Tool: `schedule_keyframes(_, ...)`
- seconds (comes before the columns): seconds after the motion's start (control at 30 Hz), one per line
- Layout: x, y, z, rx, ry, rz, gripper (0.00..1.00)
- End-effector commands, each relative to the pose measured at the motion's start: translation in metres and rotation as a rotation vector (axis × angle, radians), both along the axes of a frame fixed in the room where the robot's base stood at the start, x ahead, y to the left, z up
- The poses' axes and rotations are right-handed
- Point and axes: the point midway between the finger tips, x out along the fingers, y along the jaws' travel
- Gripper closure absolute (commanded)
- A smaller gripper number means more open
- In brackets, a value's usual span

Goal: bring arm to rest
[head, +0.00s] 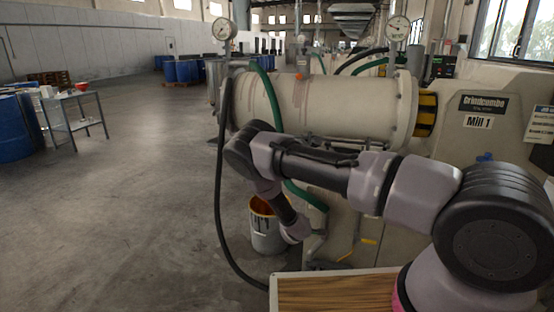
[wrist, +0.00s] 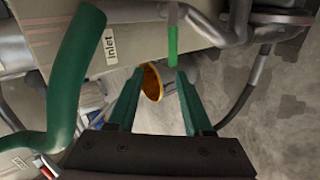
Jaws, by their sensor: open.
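My arm (head: 325,170) reaches across the front of the mill, bends at the left and slopes down to a wrist beside the bucket. My gripper (wrist: 160,76) shows in the wrist view with its two green fingers apart and nothing between them. A short green bar (wrist: 172,42) hangs from a grey pipe just beyond the fingertips; whether it touches them I cannot tell. In the head view the fingers cannot be made out.
Mill 1 (head: 320,105) stands close behind my arm. A bucket (head: 268,236) with orange-brown stains stands below. A dark hose (head: 221,200) and green hose (wrist: 75,80) run close by. A wooden-topped surface (head: 335,292) is in front. Open floor (head: 130,200) lies left.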

Motion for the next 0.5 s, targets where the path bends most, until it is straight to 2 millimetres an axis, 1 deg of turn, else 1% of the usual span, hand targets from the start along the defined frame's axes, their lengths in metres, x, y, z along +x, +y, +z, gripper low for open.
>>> schedule_keyframes(0.03, 0.008, 0.003, 0.022, 0.059, 0.001, -0.049, 0.49)
schedule_keyframes(0.07, 0.011, 0.005, 0.034, 0.097, 0.008, -0.079, 0.49)
schedule_keyframes(0.1, 0.015, 0.007, 0.051, 0.149, 0.016, -0.122, 0.49)
schedule_keyframes(0.17, 0.019, 0.009, 0.077, 0.229, 0.031, -0.186, 0.49)
schedule_keyframes(0.23, 0.022, 0.010, 0.108, 0.319, 0.047, -0.254, 0.49)
schedule_keyframes(0.37, 0.024, 0.011, 0.169, 0.483, 0.078, -0.369, 0.49)
schedule_keyframes(0.4, 0.023, 0.011, 0.188, 0.532, 0.086, -0.402, 0.49)
schedule_keyframes(0.47, 0.022, 0.010, 0.218, 0.605, 0.099, -0.447, 0.49)
schedule_keyframes(0.5, 0.020, 0.009, 0.237, 0.651, 0.108, -0.476, 0.49)
